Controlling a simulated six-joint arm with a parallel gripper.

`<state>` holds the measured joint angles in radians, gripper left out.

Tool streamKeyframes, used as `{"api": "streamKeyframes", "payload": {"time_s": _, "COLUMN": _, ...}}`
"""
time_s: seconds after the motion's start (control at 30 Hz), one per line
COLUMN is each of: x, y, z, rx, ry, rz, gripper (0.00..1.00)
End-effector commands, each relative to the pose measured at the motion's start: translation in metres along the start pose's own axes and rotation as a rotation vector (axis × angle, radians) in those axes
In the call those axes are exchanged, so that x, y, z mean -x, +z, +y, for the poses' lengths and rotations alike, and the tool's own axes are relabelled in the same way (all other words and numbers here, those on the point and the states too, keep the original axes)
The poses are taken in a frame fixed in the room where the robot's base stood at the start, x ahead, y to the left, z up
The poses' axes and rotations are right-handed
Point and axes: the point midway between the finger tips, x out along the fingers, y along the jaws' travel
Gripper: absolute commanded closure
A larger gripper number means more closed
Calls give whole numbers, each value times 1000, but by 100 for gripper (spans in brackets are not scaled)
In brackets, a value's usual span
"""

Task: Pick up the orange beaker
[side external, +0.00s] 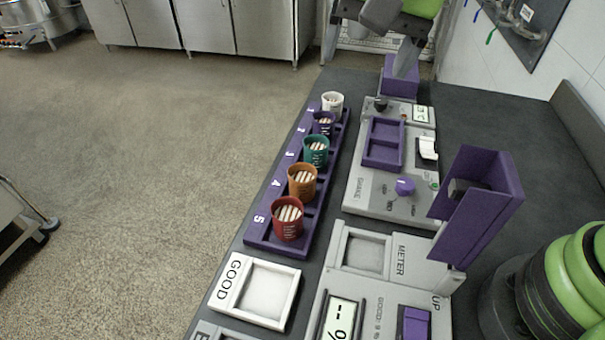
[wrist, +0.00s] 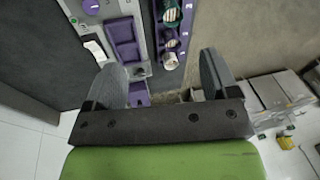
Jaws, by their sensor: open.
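The orange beaker (side external: 302,184) stands upright in the purple rack (side external: 262,233), in the slot by number 4. Pale sticks show inside it. It stands between the teal beaker (side external: 316,151) and the red beaker (side external: 288,218). It is not visible in the wrist view. My gripper (side external: 368,60) is at the top of the side view, beyond the far end of the rack and well away from the orange beaker. In the wrist view my gripper (wrist: 160,82) has its two grey fingers wide apart, with nothing between them.
A white beaker (side external: 332,103) and a purple beaker (side external: 323,123) fill the rack's far end. Right of the rack are a grey shaker panel (side external: 352,198) and a tall purple holder (side external: 478,205). A GOOD tray (side external: 290,300) lies in front. A green-and-black machine (side external: 560,285) stands at right.

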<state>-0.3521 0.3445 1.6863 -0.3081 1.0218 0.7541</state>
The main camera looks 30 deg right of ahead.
Motion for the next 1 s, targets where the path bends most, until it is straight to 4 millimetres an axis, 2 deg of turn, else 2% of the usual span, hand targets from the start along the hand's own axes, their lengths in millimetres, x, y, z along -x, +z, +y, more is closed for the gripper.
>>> {"api": "streamKeyframes", "payload": {"time_s": 0.03, "x": -24, "y": 3, "z": -14, "rx": -13, "ry": 39, "rz": -12, "gripper": 20}}
{"api": "streamKeyframes", "payload": {"time_s": 0.1, "x": -52, "y": 8, "z": -29, "rx": -43, "ry": 82, "rz": -15, "gripper": 20}}
{"api": "streamKeyframes", "payload": {"time_s": 0.2, "x": -89, "y": 17, "z": -44, "rx": -79, "ry": 136, "rz": -9, "gripper": 20}}
{"api": "streamKeyframes", "payload": {"time_s": 0.3, "x": -119, "y": 27, "z": -53, "rx": -109, "ry": 175, "rz": 1, "gripper": 20}}
{"api": "streamKeyframes", "payload": {"time_s": 0.47, "x": -144, "y": 36, "z": -58, "rx": -135, "ry": 205, "rz": 14, "gripper": 20}}
{"api": "streamKeyframes", "payload": {"time_s": 0.7, "x": -178, "y": 36, "z": -52, "rx": -141, "ry": 212, "rz": 15, "gripper": 20}}
{"api": "streamKeyframes", "payload": {"time_s": 1.0, "x": -206, "y": 34, "z": -43, "rx": -142, "ry": 212, "rz": 14, "gripper": 20}}
